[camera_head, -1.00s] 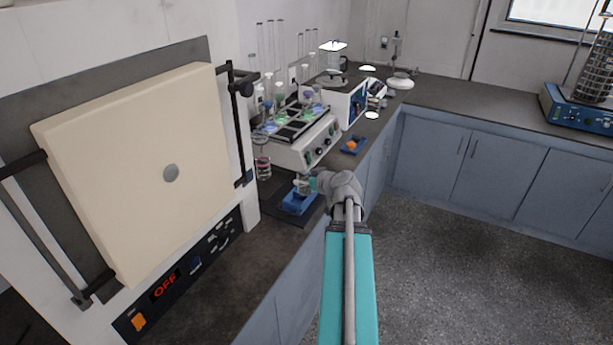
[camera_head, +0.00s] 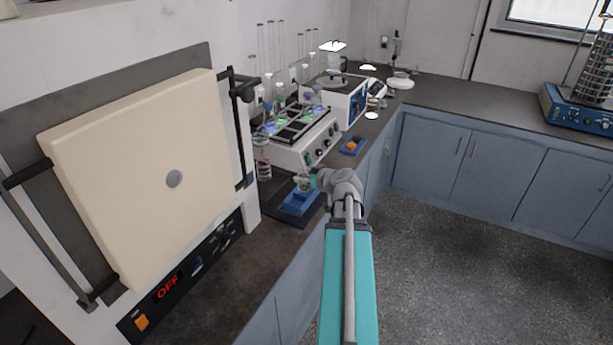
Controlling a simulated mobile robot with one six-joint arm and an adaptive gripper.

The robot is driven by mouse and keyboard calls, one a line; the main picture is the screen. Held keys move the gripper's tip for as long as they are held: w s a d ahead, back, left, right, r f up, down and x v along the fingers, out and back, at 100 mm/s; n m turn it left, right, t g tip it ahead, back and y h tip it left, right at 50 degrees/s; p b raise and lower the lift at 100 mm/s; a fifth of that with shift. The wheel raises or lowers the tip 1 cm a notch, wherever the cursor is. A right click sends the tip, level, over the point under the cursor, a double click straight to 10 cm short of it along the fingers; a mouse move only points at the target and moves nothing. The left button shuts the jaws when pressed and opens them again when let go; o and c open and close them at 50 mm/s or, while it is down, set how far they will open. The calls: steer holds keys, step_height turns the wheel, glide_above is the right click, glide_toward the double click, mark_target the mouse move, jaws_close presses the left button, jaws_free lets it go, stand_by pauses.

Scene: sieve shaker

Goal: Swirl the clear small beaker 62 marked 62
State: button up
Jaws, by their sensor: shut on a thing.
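The clear small beaker (camera_head: 301,182) is small and partly hidden by my gripper in the head view. It is over the blue tray on the left counter and looks slightly tilted. I cannot read its mark or tell what is in it. My gripper (camera_head: 309,181) comes in from the right and is shut on the beaker, holding it a little above the tray.
The blue tray (camera_head: 297,207) lies on a dark mat on the counter. A white heater block with several flasks (camera_head: 303,151) stands just behind, with a clear glass (camera_head: 262,158) to its left. The furnace door (camera_head: 130,190) fills the left. Another blue tray (camera_head: 353,147) holds an orange item.

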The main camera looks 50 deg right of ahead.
mark_target(305, 168)
steer(key=shift+r+p, duration=1.25)
steer(key=shift+r, duration=0.3)
steer(key=shift+w+a, duration=0.1)
